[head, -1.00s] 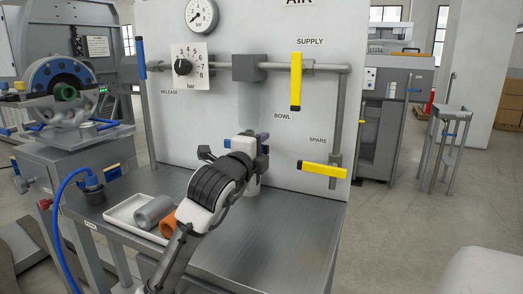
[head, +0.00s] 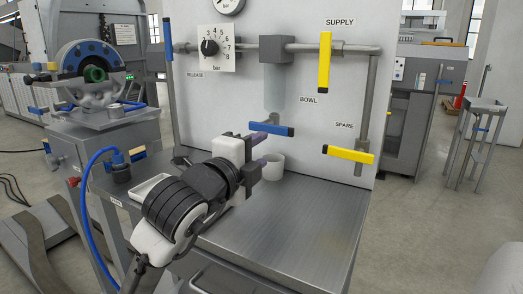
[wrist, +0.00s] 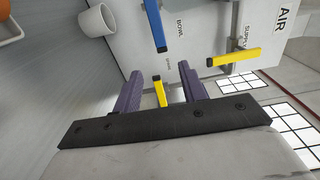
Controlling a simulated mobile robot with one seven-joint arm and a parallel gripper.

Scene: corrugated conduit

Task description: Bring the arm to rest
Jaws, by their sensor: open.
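My gripper (head: 267,149) is open and empty in front of the air panel (head: 300,110), above the steel bench. In the wrist view my gripper (wrist: 160,75) shows two dark purple fingers set apart. The yellow spare handle (wrist: 160,92) appears in the gap between them, in the background. A blue handle (head: 272,128) lies level under the clear bowl (head: 274,88), just beyond the fingers. A white cup (head: 272,167) stands on the bench close behind the gripper; its open top shows in the wrist view (wrist: 97,19).
The yellow supply handle (head: 325,62) is upright; the spare handle (head: 350,155) is nearly level. A blue release handle (head: 168,37) points up at the panel's left edge. A white tray (head: 150,187) is partly hidden by my arm. The bench's right side (head: 305,225) is clear.

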